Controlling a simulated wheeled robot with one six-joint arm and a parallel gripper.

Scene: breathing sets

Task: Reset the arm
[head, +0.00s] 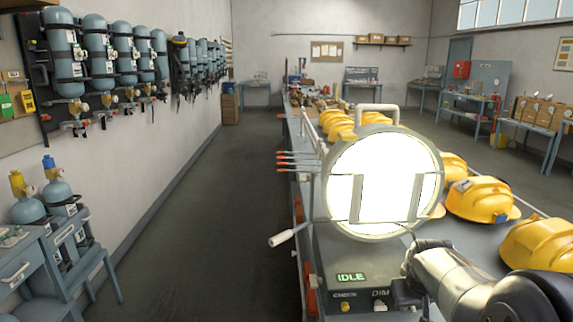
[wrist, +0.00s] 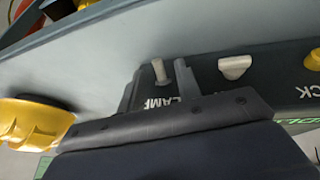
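My gripper (wrist: 185,78) shows in the wrist view as one narrow grey piece in front of a dark housing; it looks shut and empty. It is beside a short pale lever (wrist: 160,70) at the LAMP label, close to it; whether they touch I cannot tell. In the head view my arm reaches from the lower right to the front of the lamp console (head: 330,270), and my gripper covers its right end. The console display reads IDLE. Above it the big round lamp (head: 385,180) glows white. The DIM knob (head: 380,305) also shows in the wrist view (wrist: 235,67).
Yellow helmets (head: 482,198) stand on the bench right of the lamp, close to my arm. A lever with a pale handle (head: 282,238) sticks out at the lamp's left. Breathing cylinders (head: 62,50) hang on the left wall. The aisle floor (head: 215,190) is clear.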

